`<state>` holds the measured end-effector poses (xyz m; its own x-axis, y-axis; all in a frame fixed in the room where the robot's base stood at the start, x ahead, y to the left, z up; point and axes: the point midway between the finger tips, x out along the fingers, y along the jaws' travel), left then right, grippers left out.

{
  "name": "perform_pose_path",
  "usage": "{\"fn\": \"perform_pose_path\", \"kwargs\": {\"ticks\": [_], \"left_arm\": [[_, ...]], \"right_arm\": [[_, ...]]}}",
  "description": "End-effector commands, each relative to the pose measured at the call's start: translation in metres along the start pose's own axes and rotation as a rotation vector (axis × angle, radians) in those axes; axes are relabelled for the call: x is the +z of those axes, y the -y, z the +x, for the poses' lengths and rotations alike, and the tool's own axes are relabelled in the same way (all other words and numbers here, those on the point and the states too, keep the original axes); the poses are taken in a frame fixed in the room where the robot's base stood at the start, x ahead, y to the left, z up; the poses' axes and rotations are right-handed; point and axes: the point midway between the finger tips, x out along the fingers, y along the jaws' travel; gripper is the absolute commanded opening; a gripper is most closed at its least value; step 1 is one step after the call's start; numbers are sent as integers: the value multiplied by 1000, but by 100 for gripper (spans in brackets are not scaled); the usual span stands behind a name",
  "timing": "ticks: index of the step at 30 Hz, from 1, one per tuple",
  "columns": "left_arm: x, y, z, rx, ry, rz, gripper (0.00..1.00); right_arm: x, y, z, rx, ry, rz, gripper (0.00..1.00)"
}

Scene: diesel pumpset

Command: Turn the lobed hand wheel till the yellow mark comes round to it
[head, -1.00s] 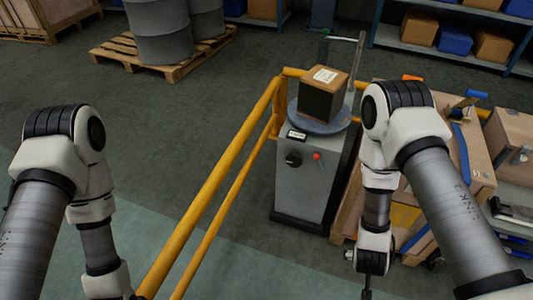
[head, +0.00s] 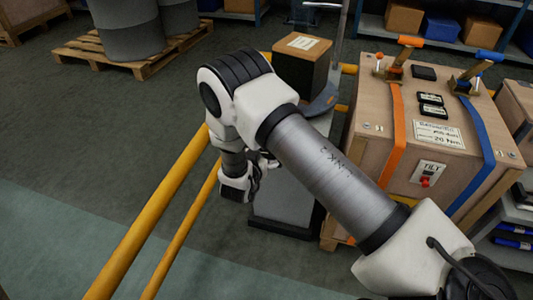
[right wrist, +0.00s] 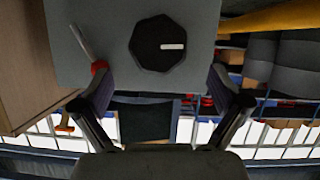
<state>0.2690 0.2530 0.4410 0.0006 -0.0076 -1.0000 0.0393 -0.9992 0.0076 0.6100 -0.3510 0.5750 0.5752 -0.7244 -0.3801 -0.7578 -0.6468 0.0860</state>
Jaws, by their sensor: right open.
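The black lobed hand wheel (right wrist: 158,44) shows in the right wrist view on the grey face of the cabinet (right wrist: 80,25). It is a dark, roughly eight-sided knob with a pale bar pointing right. I see no yellow mark on or around it. My right gripper (right wrist: 159,78) is open, its two fingers spread wide below the wheel in that view, with nothing between them. In the head view my right gripper (head: 264,163) is in front of the cabinet (head: 287,206), and my arm hides the wheel. My left gripper is out of view.
A red-based lever (right wrist: 98,67) sits left of the wheel in the wrist view, close to one finger. A yellow rail (head: 160,197) runs beside the cabinet. A carton (head: 300,62) stands on top; a strapped wooden crate (head: 375,130) stands right.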

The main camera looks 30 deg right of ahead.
Motion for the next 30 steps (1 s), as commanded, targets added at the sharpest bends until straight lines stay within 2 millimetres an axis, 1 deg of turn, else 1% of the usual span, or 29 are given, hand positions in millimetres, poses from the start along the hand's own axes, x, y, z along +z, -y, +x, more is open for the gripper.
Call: {"fn": "perform_pose_path", "kwargs": {"ticks": [1,3,6,8,12,17,18,19,20,21,22,23,27,30], "left_arm": [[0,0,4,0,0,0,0],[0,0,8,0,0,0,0],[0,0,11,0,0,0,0],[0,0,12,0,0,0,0],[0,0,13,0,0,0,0],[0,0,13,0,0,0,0],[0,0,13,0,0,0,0],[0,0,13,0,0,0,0],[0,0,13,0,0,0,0],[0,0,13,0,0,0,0],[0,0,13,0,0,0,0],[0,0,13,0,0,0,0],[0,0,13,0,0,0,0],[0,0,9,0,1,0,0]], "right_arm": [[2,-2,12,5,1,4,98],[2,-1,26,4,1,5,98],[2,-1,44,2,1,3,98],[2,-1,52,3,0,2,98],[0,-1,59,1,0,-1,98],[0,-1,59,0,0,-1,98],[0,-1,59,0,0,-1,91],[0,-1,59,0,0,-1,80],[0,-1,59,0,0,-1,70],[0,-1,59,0,1,-1,56],[0,-1,59,0,1,-1,45],[0,-1,59,0,1,-1,38],[0,-1,59,1,0,-1,38],[-1,0,58,10,-1,-23,38]]}}
